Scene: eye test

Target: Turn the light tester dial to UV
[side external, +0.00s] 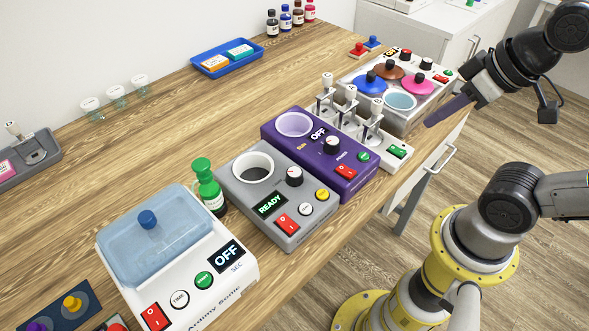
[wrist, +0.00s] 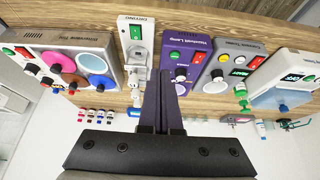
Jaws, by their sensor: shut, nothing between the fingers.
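The purple unit (side external: 318,164), which I take for the light tester, stands near the table's front edge in the side view. It has a pale round well (side external: 294,125), a display (side external: 318,133) reading OFF, and a black dial (side external: 331,145). Beside the dial are a red switch (side external: 346,171) and a green button (side external: 363,156). The dial's pointer is too small to read. The unit also shows in the wrist view (wrist: 199,50), upside down, with its dial (wrist: 181,73) near my fingers. My gripper (side external: 429,122) is shut and empty, right of the unit and apart from it.
A grey unit (side external: 222,176) reading READY stands left of the purple one, with a green bottle (side external: 208,185) beside it. A white unit (side external: 190,300) with a blue lid is at front left. Upright holders (side external: 350,108) and a multi-lid bath (side external: 437,100) stand to the right. The middle-left tabletop is clear.

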